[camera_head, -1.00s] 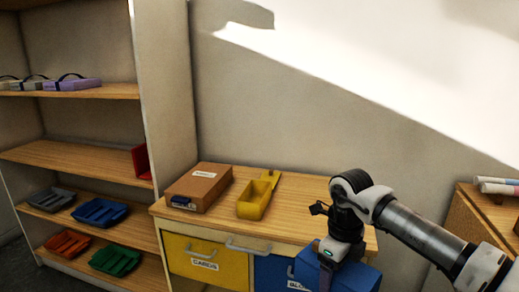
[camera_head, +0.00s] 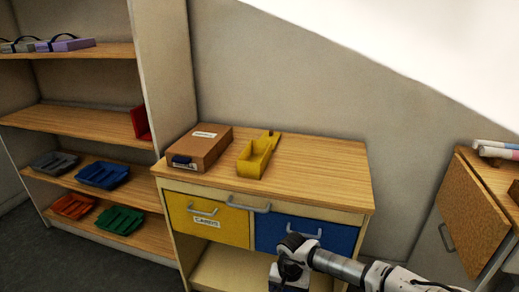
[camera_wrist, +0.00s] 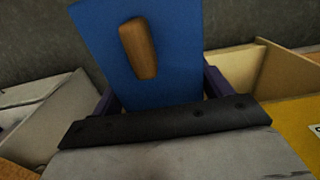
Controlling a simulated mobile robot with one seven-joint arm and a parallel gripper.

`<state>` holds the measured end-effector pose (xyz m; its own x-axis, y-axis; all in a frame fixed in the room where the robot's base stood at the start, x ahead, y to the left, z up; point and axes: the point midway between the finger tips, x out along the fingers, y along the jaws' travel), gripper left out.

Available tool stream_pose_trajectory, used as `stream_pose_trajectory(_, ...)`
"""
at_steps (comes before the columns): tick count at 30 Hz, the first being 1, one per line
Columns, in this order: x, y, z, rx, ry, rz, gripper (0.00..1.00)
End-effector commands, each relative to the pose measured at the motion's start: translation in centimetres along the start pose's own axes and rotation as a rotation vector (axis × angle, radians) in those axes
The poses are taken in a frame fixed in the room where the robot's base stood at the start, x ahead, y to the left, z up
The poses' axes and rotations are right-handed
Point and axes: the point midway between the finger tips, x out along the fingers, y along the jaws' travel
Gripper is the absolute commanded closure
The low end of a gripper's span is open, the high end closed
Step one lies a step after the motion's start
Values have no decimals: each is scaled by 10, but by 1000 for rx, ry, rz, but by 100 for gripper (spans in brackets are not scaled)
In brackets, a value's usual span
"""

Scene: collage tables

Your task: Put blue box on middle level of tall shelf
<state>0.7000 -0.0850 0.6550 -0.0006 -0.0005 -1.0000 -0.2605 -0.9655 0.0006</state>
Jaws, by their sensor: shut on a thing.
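The blue box (camera_wrist: 100,35) shows in the wrist view as a flat blue face with a wooden handle. My gripper (camera_wrist: 162,92) is shut on it, with a dark purple finger at each side. In the head view my wrist (camera_head: 288,272) is low in front of the drawer cabinet, and the fingers and box are hidden below the frame. The tall shelf (camera_head: 168,65) stands at the left with several wooden boards. A board at mid height (camera_head: 75,121) is mostly bare, with a red item (camera_head: 140,122) at its right end.
The cabinet (camera_head: 310,165) has a yellow drawer (camera_head: 180,213) and a blue drawer (camera_head: 335,236). A brown box (camera_head: 205,146) and a yellow holder (camera_head: 255,157) sit on top. Trays (camera_head: 103,174) fill the lower shelf boards. Another wooden cabinet (camera_head: 470,200) stands at right.

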Motion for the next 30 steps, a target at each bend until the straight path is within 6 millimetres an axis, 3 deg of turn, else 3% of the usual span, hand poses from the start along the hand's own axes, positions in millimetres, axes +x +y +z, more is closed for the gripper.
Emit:
stream_pose_trajectory(3,19,-7,8,-150,0,-1,47)
stream_pose_trajectory(9,36,-18,12,-263,1,-1,47)
stream_pose_trajectory(18,69,-71,9,-268,0,-1,47)
stream_pose_trajectory(22,76,-84,9,-268,2,2,47)
stream_pose_trajectory(30,78,-86,10,-261,0,-4,47)
